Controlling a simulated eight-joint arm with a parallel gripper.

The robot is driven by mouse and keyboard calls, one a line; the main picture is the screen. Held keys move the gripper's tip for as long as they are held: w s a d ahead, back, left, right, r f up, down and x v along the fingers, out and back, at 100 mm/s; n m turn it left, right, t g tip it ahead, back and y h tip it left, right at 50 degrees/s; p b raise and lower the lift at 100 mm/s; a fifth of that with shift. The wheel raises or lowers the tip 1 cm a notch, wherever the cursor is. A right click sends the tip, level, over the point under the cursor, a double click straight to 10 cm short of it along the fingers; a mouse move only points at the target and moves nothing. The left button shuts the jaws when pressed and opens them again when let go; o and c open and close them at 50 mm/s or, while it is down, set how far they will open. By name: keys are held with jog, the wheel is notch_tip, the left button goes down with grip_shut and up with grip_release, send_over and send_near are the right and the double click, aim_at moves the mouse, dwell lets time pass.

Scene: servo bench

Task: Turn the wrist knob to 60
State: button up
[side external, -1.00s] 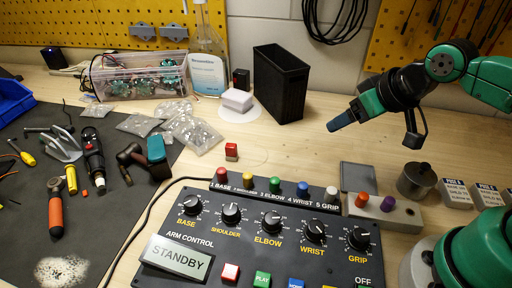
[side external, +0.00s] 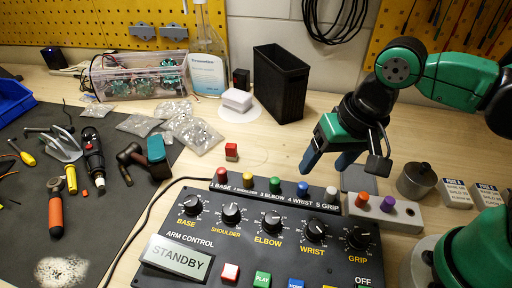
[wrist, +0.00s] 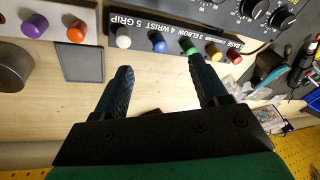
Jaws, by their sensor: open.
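The wrist knob (side external: 315,231) is a black dial with a white pointer line on the dark control panel (side external: 215,262), between the elbow knob (side external: 268,223) and the grip knob (side external: 358,239). Its exact reading is too small to tell. My gripper (side external: 328,166) has two blue fingers pointing down, behind and above the panel's back edge. It is open and empty. In the wrist view my gripper (wrist: 163,84) spans the row with the white peg (wrist: 123,38), blue peg (wrist: 159,43) and green peg (wrist: 188,47). The wrist knob is not clearly seen there.
A grey block with an orange knob (side external: 362,198) and a purple knob (side external: 388,203) stands right of the panel. A metal cylinder (side external: 416,180) is behind it. A black bin (side external: 280,84) stands at the back. Bare wood (side external: 255,160) lies behind the panel.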

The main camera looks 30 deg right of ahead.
aim_at(316, 225)
jog(key=s+a+m+g, duration=0.1)
jog(key=s+a, duration=0.1)
jog(key=s+a+f+m+g+h, duration=0.1)
jog(key=s+a, duration=0.1)
jog(key=shift+s+a+m+g, duration=0.2)
jog(key=shift+m+g, duration=0.2)
jog(key=shift+f, duration=2.75)
jog(key=shift+c, duration=0.2)
grip_shut()
